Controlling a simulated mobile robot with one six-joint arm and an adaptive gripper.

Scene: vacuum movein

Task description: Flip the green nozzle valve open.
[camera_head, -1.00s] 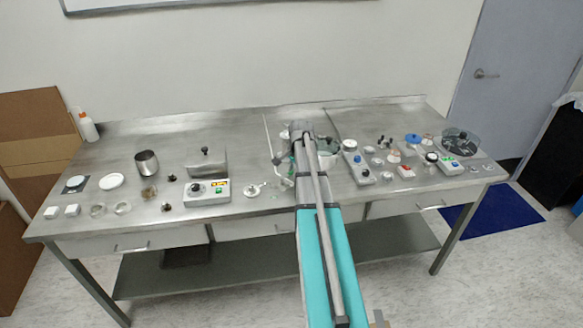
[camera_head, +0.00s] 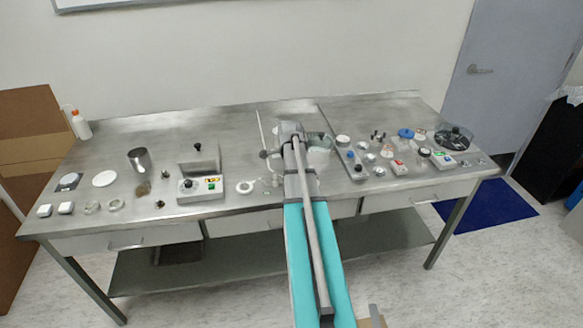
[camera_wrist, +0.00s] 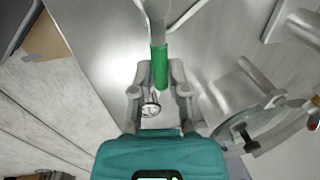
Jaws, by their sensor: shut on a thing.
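In the wrist view, the green nozzle valve (camera_wrist: 159,66) is a short green sleeve at the lower end of a pale grey tube. My gripper (camera_wrist: 157,78) is shut on it, with one grey finger on each side. A small round metal-rimmed part (camera_wrist: 151,108) shows just below the green piece, between the fingers. In the head view, my gripper (camera_head: 291,130) is at the back middle of the steel table, and my arm hides the valve there.
The steel table (camera_head: 240,118) carries a control box (camera_head: 200,188) and a metal cup (camera_head: 139,159) to the left. A thin upright rod (camera_head: 261,130) stands close left of my gripper. Several knobs, lids and a round clear-covered device (camera_head: 455,138) crowd the right side.

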